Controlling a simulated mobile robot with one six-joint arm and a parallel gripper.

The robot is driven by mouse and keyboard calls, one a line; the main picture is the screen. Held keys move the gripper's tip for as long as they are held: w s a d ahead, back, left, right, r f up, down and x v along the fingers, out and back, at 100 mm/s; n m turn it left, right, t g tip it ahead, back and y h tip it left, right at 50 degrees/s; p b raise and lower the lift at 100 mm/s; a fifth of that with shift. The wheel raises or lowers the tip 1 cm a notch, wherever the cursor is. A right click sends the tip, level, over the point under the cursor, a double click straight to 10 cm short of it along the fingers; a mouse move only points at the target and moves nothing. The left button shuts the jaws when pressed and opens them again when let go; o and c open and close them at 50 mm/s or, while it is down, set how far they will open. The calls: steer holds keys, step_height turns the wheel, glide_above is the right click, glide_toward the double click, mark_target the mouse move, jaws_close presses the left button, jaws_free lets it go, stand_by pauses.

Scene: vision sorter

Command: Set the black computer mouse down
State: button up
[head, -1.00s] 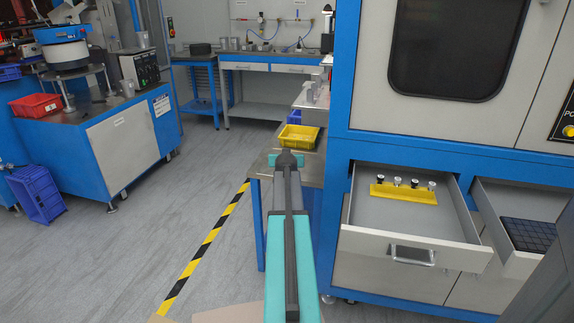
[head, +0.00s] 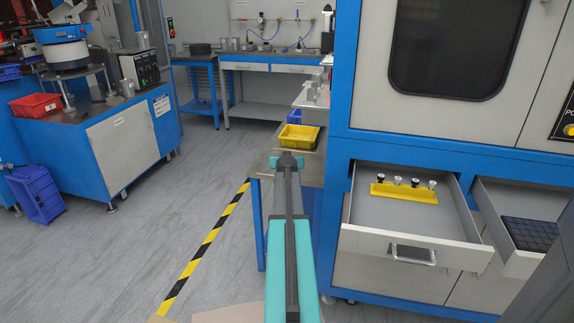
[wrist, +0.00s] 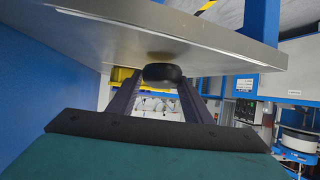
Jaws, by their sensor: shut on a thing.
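The black computer mouse (wrist: 163,73) is held between the two fingers of my gripper (wrist: 160,88) in the wrist view. It is right at the metal tabletop (wrist: 230,45), which fills the upper part of this upside-down view. A dark shadow or reflection lies on the top beside the mouse; I cannot tell whether they touch. In the head view my arm reaches out to the small table (head: 262,165), and it hides the mouse and the fingertips.
A yellow bin (head: 297,138) stands on the table just beyond my arm. To the right, an open drawer (head: 390,215) holds a yellow rack (head: 404,193) with several small parts. A second open drawer (head: 522,262) is farther right.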

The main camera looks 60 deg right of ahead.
steer(key=shift+f, duration=0.6)
steer(key=o, duration=1.1)
steer(key=v, duration=1.2)
steer(key=shift+p, duration=0.45)
